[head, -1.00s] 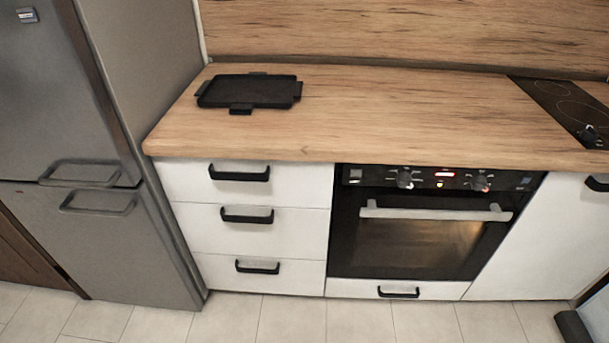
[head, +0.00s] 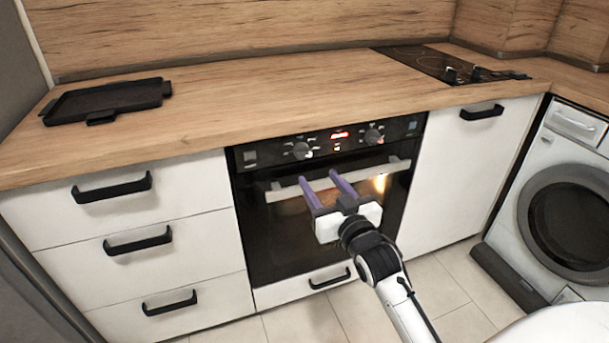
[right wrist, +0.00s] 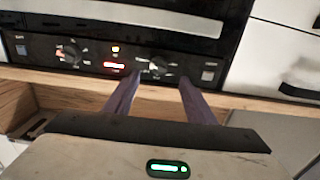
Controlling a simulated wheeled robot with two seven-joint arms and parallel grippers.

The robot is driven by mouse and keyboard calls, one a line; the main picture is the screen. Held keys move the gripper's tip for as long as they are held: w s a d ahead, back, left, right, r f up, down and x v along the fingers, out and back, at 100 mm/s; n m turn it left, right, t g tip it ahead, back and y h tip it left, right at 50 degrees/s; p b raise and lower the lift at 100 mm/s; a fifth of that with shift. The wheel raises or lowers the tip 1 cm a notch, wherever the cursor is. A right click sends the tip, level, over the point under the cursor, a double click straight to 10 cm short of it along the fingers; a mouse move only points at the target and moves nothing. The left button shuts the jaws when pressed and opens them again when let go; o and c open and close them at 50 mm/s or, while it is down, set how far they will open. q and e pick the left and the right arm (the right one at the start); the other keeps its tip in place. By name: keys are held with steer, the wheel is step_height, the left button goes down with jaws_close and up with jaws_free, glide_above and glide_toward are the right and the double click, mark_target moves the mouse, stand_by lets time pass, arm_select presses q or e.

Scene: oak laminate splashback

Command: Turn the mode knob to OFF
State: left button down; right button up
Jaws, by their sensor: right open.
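The oven control panel (head: 330,142) has two round knobs either side of a lit red display (head: 340,135): a left knob (head: 301,150) and a right knob (head: 374,136). Their labels are too small to read, so I cannot tell which is the mode knob. My right gripper (head: 320,178) is open and empty, its purple fingers pointing at the oven front just below the panel. The right wrist view is upside down; there the left knob (right wrist: 160,62) appears between and just beyond the fingertips (right wrist: 166,77). My left gripper is not in view.
The oven handle bar (head: 290,191) runs below the panel, close to my right fingers. The wooden worktop (head: 250,95) overhangs above, with a black tray (head: 105,100) at left and a hob (head: 425,64) at right. White drawers and a washing machine (head: 570,215) flank the oven.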

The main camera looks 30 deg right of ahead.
mark_target(305, 156)
steer(key=x, duration=0.6)
steer(key=b+x, duration=0.1)
steer(key=x, duration=0.2)
steer(key=shift+w+d+r, duration=0.1)
steer(key=shift+d+r, duration=0.05)
steer(key=shift+r, duration=0.15)
steer(key=shift+w+d, duration=0.15)
steer(key=shift+w, duration=0.4)
steer(key=c, duration=1)
steer(key=shift+c, duration=0.2)
